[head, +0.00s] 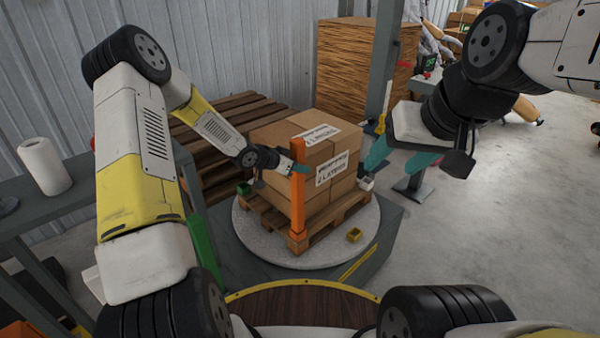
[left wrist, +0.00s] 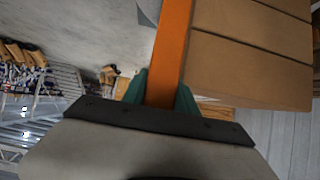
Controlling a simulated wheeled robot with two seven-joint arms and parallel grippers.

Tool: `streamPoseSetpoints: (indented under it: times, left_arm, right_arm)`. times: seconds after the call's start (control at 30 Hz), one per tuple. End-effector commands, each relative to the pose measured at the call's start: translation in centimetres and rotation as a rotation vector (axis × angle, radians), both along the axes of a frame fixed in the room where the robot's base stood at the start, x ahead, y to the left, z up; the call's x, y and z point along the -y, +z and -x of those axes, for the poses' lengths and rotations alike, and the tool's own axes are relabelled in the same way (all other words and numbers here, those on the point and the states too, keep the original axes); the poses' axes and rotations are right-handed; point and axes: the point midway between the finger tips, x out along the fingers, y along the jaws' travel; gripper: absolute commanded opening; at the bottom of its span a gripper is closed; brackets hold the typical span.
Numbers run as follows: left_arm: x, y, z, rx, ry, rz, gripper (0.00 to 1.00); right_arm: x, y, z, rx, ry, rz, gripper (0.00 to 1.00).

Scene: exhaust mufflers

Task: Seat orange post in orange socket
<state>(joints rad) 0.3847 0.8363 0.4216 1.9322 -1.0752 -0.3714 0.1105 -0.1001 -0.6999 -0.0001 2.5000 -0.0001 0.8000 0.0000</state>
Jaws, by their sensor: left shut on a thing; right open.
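The tall orange post (head: 298,195) stands upright at the near corner of the stacked boxes in the head view. My left gripper (head: 298,168) is shut on its upper part. The post also runs between the teal fingers of my left gripper (left wrist: 160,92) in the left wrist view (left wrist: 173,45). The orange socket (head: 297,245) is at the pallet's near corner, at the post's lower end. Whether the post is fully down in it cannot be told. My right gripper (head: 378,150) is open and empty, right of the boxes and apart from them.
Cardboard boxes (head: 335,190) sit on a wooden pallet (head: 332,228) on a round grey turntable (head: 262,238). Green (head: 243,188), white (head: 367,183) and yellow (head: 354,235) sockets are around the pallet. A grey post (head: 384,60) stands behind.

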Motion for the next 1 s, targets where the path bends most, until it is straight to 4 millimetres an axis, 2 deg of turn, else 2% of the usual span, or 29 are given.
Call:
streamPoseSetpoints:
  times: [0.17, 0.33, 0.7, 0.73, 0.8, 0.83, 1.0]
  left_arm:
    - [0.1, -1.5, 0.0, 0.0, -0.001, 0.0, 0.0]
    - [0.0, -3.9, 0.0, -0.002, 0.0, 0.0, 0.0]
    - [0.0, -4.4, 0.0, 0.001, 0.0, 0.001, 0.0]
    - [0.0, -4.4, 0.0, 0.001, 0.001, 0.0, 0.38]
    - [0.0, -4.3, 0.0, 0.002, 0.0, 0.0, 0.52]
    - [0.0, -4.3, 0.0, 0.002, 0.0, 0.0, 0.56]
    - [0.0, -4.3, 0.0, 0.001, 0.001, 0.0, 0.56]
  right_arm:
    - [0.0, 0.0, 0.0, 0.0, 0.0, 0.0, 0.6]
    - [0.0, 0.0, 0.0, 0.0, 0.0, 0.0, 0.6]
    - [0.0, 0.0, 0.0, 0.0, 0.0, 0.0, 0.6]
    - [0.0, 0.0, 0.0, 0.0, 0.0, 0.0, 0.6]
    - [0.0, 0.0, 0.0, 0.0, 0.0, 0.0, 0.6]
    - [0.0, 0.0, 0.0, 0.0, 0.0, 0.0, 0.6]
    - [0.0, 0.0, 0.0, 0.0, 0.0, 0.0, 0.6]
